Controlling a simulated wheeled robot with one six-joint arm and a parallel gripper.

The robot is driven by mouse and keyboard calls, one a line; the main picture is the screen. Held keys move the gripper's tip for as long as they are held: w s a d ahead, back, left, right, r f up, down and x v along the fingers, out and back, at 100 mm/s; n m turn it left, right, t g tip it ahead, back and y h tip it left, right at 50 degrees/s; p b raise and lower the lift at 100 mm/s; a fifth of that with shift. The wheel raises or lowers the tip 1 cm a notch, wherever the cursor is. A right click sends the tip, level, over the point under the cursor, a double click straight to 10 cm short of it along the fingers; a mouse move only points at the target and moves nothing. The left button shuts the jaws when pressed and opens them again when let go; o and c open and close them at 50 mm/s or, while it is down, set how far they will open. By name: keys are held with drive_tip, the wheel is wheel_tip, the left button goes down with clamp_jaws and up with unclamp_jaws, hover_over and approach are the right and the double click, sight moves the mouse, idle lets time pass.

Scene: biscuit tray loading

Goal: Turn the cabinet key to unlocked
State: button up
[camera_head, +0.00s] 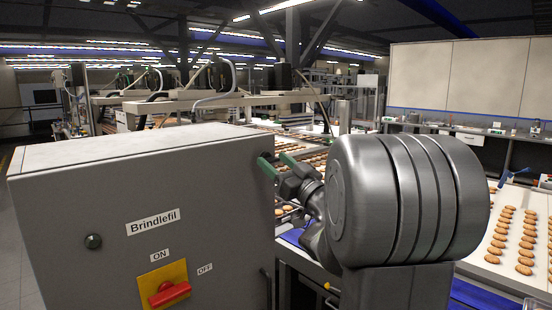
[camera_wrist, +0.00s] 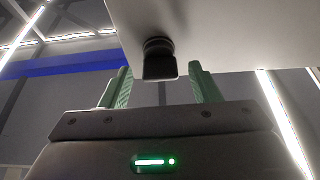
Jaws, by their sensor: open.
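The cabinet (camera_head: 70,195) is a large grey box at the left of the head view. My gripper (camera_head: 278,163) is at the cabinet's upper right side, its green fingers pointing left toward it. In the wrist view, a black key or knob (camera_wrist: 159,66) on a round base sticks out from a pale grey surface (camera_wrist: 230,30). It lies between the two green fingers of my gripper (camera_wrist: 162,82), which are open, with a gap on each side. The key is hidden in the head view. Its turned position cannot be told for sure.
The cabinet front bears a red rotary switch (camera_head: 169,292) on a yellow plate with ON and OFF labels, a Brindlefil label (camera_head: 153,222) and a round black fitting (camera_head: 93,241). Behind are conveyors with biscuits. A white tray of biscuits (camera_head: 486,262) lies at the right.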

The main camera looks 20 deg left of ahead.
drive_tip(key=shift+w+a, duration=0.1)
drive_tip(key=shift+a, duration=0.1)
drive_tip(key=c, duration=1)
